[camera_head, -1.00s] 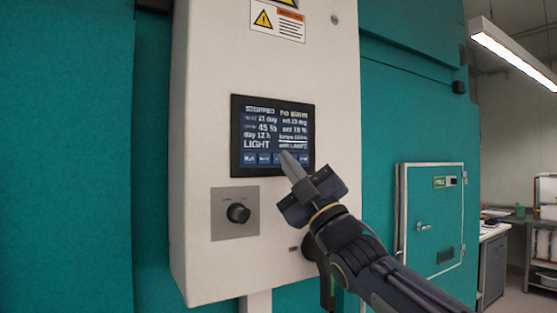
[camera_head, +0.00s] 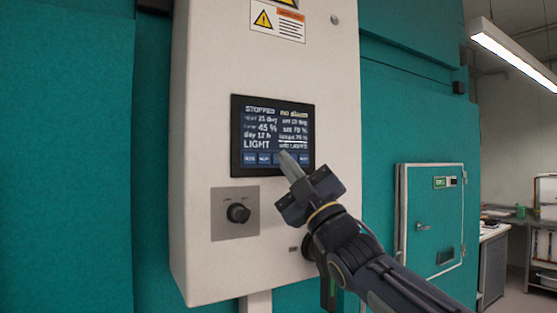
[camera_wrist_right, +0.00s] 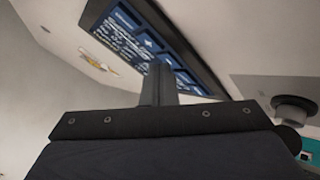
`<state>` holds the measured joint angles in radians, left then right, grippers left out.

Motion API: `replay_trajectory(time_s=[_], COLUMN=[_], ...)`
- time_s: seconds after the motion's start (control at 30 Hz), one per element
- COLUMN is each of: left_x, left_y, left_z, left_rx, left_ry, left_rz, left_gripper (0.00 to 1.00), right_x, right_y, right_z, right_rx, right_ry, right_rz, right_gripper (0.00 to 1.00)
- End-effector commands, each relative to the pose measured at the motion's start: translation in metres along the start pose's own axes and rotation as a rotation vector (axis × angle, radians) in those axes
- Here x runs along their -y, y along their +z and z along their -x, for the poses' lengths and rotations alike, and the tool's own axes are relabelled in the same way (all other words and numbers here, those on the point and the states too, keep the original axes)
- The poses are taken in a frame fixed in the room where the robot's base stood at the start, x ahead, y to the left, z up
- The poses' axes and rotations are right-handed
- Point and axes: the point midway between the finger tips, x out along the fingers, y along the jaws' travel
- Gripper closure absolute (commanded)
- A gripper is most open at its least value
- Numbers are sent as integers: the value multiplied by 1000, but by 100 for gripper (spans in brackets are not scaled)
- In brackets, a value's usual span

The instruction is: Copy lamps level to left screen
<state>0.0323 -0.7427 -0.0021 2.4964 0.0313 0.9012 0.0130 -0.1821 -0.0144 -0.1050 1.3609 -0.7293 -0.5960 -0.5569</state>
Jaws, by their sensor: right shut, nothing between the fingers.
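A dark control screen (camera_head: 272,137) is set in a white cabinet front in the head view. It reads STOPPED, no alarm, 45 %, day 12 h and LIGHT. A small lamps line (camera_head: 293,137) sits at its lower right; its figure is too blurred to read surely. Below is a row of blue buttons (camera_head: 250,158). My right gripper (camera_head: 284,154) is shut and empty, its fingertips over the right-middle button and partly hiding it. The right wrist view shows the fingers (camera_wrist_right: 163,70) in front of the screen (camera_wrist_right: 145,42); contact cannot be told. My left gripper is not in view.
A black knob (camera_head: 238,213) on a grey plate sits below the screen. Warning labels (camera_head: 277,20) are above it. A teal chamber wall with a small hatch door (camera_head: 432,220) stands to the right. A bench and shelves are farther back.

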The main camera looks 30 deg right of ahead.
Motion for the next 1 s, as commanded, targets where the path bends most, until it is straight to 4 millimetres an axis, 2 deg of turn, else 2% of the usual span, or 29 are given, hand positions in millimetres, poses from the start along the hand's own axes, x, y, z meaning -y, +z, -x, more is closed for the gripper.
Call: replay_trajectory(time_s=[0.3,0.63,1.0], left_x=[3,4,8], left_y=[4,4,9], left_z=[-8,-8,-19], left_rx=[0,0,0], left_ry=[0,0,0], left_rz=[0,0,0], left_gripper=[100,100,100], right_x=[-6,-7,-24], right_y=[-6,-7,-25], right_z=[10,11,36], right_rx=[0,0,-1], right_ry=[0,0,1], right_rz=[1,0,0], right_gripper=[100,100,100])
